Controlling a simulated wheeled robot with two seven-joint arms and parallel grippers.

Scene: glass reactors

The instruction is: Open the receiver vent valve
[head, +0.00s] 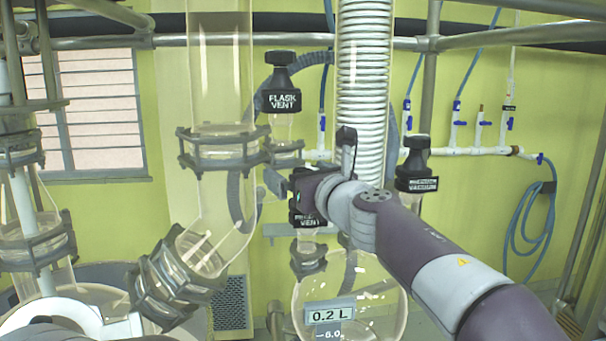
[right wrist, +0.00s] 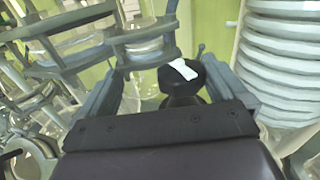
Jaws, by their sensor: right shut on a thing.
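The receiver vent valve (head: 306,219) is a black cap with a white label, partly hidden behind my right gripper; only "VENT" reads clearly. It sits above the round glass receiver flask (head: 350,292). My right gripper (head: 308,178) is at the valve's top and is shut on its knob. In the right wrist view, the black knob (right wrist: 184,78) with a white mark lies between the two grey fingers (right wrist: 165,72). The exact contact is hard to see. My left gripper is not in view.
A flask vent valve (head: 281,88) stands above and left of my right gripper. Another black-capped valve (head: 416,165) is to the right, close to my arm. A coiled glass condenser (head: 362,75) rises behind. Large glass tubing (head: 222,200) with metal clamps stands left.

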